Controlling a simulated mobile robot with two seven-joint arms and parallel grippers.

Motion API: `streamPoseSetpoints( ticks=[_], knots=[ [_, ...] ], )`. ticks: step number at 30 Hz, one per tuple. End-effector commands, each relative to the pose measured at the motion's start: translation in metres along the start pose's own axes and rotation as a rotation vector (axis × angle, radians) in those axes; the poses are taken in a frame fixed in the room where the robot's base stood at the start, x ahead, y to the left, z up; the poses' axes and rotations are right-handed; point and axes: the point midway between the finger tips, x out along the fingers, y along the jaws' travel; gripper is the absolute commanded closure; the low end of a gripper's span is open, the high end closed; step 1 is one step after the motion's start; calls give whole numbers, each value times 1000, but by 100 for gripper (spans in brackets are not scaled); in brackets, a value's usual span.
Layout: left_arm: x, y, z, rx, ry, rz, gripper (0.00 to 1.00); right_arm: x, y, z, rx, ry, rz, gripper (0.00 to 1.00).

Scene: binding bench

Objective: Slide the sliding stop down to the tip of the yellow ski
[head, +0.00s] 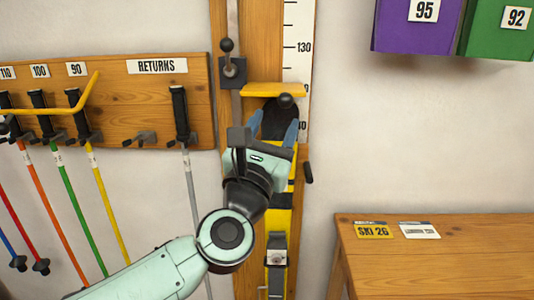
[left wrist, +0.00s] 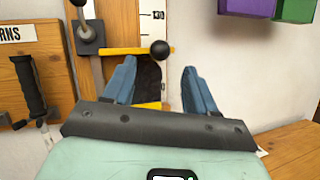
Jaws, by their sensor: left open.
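The sliding stop (head: 273,90) is a yellow crossbar with a round black knob (head: 285,101), set across the upright measuring board. In the left wrist view the bar (left wrist: 120,51) and knob (left wrist: 159,48) show just beyond my fingertips. The yellow ski (head: 279,222) stands upright against the board; its dark tip (head: 279,122) is just below the bar, and whether they touch I cannot tell. My left gripper (head: 275,118) is open, its blue fingers on either side of the dark tip in the picture, below the knob. It hides part of the ski. My right gripper is not in view.
A black clamp block with a lever (head: 232,70) sits on the metal rail left of the stop. A returns rack (head: 156,105) with poles hangs at left. A wooden table (head: 440,258) with tags is at lower right, and purple and green bins (head: 400,35) above it.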

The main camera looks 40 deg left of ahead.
Motion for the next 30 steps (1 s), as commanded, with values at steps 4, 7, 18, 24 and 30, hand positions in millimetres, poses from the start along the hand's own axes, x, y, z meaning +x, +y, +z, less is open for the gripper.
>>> streamPoseSetpoints(
  ticks=[4, 7, 18, 24, 30],
  knots=[
    [-29, 0, 0, -1, -2, -1, 43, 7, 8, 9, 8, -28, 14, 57],
    [-42, 0, 0, -1, 0, -1, 43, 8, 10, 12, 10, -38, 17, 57],
    [-52, 0, 1, 0, 0, -1, 43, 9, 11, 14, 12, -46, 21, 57],
    [-51, 0, 0, 0, 0, 0, 43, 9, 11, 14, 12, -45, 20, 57],
    [-49, -5, -7, 24, 11, -8, 43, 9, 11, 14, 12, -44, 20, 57]
  ],
)
